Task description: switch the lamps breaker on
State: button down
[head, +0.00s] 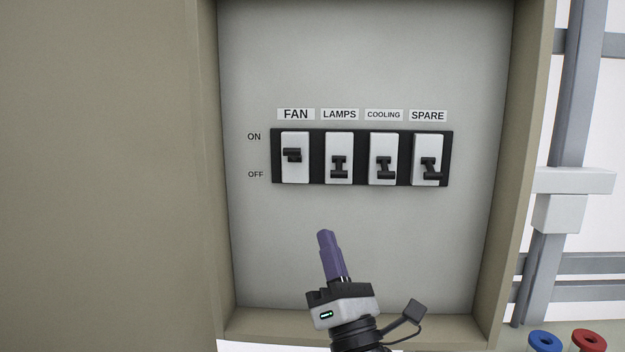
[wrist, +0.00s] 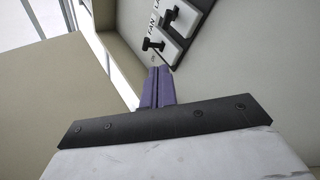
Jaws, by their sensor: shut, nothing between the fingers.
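The lamps breaker (head: 339,158) is the second switch from the left in the panel in the head view. Its black lever (head: 339,173) is down, at the OFF mark. The LAMPS label (head: 339,115) is above it. My gripper (head: 325,235) is below the breaker row, its purple fingers pointing up, shut and empty, apart from the switches. In the wrist view the shut fingers (wrist: 160,72) point toward the row, which is partly cut off at the top. The fan breaker (head: 295,157) has its lever up, at ON.
The cooling breaker (head: 383,158) and spare breaker (head: 428,159) have levers down. The cabinet has a left side wall (head: 209,180), a right side wall (head: 515,160) and a bottom ledge (head: 250,328) around the panel. Blue (head: 544,341) and red (head: 588,340) rings are at lower right.

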aim_at(339, 166)
jog(key=shift+w+d+f+h, duration=0.1)
jog(key=shift+w+d+h, duration=0.35)
jog(key=shift+d, duration=0.25)
jog(key=p+x, duration=0.7)
jog(key=x, duration=0.3)
jog(key=shift+r+h, duration=0.2)
jog(key=shift+h, duration=0.15)
